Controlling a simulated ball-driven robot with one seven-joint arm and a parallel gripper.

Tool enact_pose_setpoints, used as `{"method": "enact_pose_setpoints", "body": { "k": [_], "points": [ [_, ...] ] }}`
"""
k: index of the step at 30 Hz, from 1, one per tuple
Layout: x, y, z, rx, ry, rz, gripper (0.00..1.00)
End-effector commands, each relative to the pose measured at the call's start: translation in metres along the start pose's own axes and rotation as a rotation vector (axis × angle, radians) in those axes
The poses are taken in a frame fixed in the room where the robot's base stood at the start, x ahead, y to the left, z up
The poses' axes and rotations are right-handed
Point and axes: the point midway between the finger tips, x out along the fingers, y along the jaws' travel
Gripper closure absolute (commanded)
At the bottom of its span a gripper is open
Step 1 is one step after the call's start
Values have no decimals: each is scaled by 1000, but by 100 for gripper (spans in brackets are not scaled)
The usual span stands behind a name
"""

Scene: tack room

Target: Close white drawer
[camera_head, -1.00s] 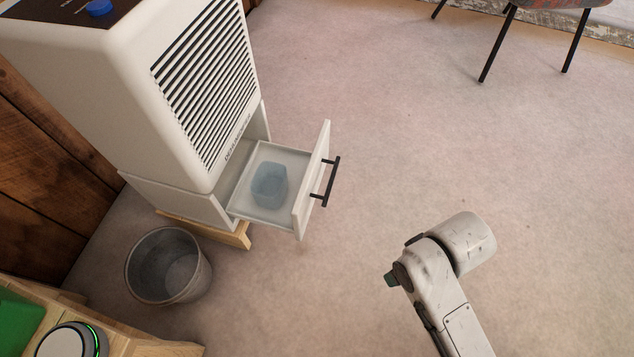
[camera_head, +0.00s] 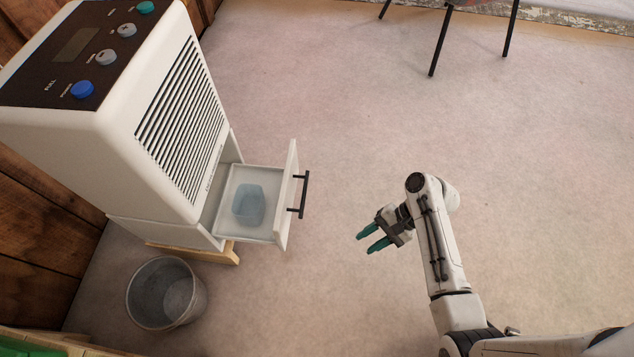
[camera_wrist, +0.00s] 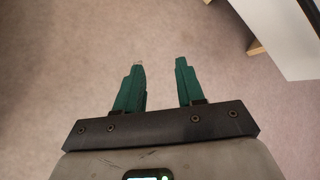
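The white drawer (camera_head: 252,204) is pulled out of the base of a white appliance in the head view. Its front panel has a black bar handle (camera_head: 301,195) facing right. A translucent blue container (camera_head: 249,205) sits inside the drawer. My gripper (camera_head: 364,241) is to the right of the drawer front, apart from it, with its green fingers pointing left. In the wrist view my gripper (camera_wrist: 157,64) has its two fingers spread with only floor between them. A white edge, apparently part of the drawer or appliance, shows at upper right there; which one I cannot tell.
The white appliance (camera_head: 150,115) has a dark top panel with knobs and stands on a wooden base (camera_head: 215,254). A metal bucket (camera_head: 166,293) stands on the floor below it. Black chair legs (camera_head: 440,40) are at the top. The floor between drawer and gripper is clear.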

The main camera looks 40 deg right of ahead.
Motion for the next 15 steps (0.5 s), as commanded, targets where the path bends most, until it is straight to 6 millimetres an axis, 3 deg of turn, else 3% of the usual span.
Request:
{"method": "enact_pose_setpoints", "body": {
  "k": [1,6,11,15],
  "points": [
    [-16,-17,0,139,-57,-96,67],
    [-46,-58,-9,520,-272,-376,83],
    [-71,-84,-16,712,-424,-531,99],
    [-76,-91,-18,765,-474,-574,100]
  ]
}}
